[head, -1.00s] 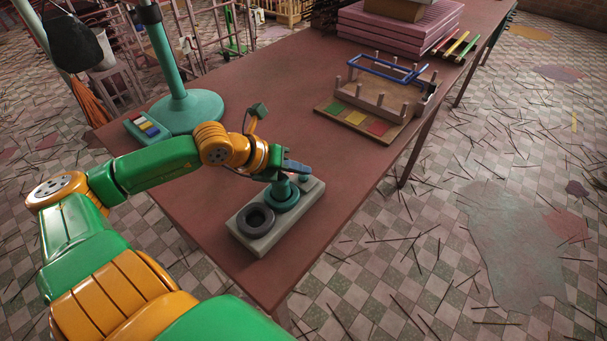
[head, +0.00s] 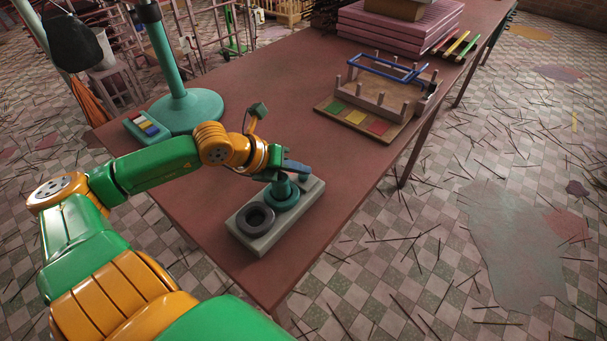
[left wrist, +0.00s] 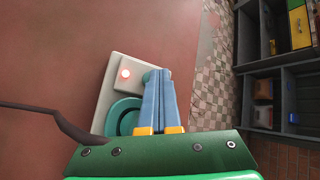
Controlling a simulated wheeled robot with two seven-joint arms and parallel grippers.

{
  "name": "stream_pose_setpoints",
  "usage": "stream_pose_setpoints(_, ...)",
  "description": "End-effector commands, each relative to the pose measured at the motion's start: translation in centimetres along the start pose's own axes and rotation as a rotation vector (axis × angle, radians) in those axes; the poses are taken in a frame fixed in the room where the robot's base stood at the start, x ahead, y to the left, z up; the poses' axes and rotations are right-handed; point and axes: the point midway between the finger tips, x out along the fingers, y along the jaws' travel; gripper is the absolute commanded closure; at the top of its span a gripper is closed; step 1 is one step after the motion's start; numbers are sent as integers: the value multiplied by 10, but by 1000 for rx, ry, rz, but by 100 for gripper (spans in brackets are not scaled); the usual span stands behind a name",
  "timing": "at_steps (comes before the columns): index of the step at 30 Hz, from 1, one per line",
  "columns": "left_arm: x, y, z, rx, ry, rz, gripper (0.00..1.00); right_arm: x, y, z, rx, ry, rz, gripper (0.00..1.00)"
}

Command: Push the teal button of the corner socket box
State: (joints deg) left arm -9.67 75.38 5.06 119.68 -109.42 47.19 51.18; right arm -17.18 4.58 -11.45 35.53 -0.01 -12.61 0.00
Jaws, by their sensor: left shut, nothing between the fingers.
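The grey socket box (head: 258,236) lies near the table's front corner. It has a black ring socket (head: 256,217) at its near end and a teal ring socket (head: 283,198) with an upright teal post. In the left wrist view a red lamp (left wrist: 124,73) glows on the box (left wrist: 118,62). A small teal piece, seemingly the button (left wrist: 147,76), shows beside my fingertips and is partly hidden by them. My left gripper (head: 304,168) is shut and empty, its blue fingers over the far end of the box. I cannot tell whether they touch the button. My right gripper is not in view.
A teal stand base (head: 190,108) and a small box with coloured strips (head: 147,127) are at the left. A wooden rack (head: 375,105) with a blue frame stands farther back, before pink stacked boards (head: 400,27). The table's right edge is close to the socket box.

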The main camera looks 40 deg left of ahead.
Motion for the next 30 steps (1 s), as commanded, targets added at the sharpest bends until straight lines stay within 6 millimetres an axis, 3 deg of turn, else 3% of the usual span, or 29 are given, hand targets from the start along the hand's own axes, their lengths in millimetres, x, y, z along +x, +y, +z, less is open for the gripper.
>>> stream_pose_setpoints(3,6,4,-5,-1,3,1,100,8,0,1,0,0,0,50)
stream_pose_setpoints(23,-2,0,-1,-1,5,1,100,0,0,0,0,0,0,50)
stream_pose_setpoints(30,-19,-13,12,-1,2,-1,100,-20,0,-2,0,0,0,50)
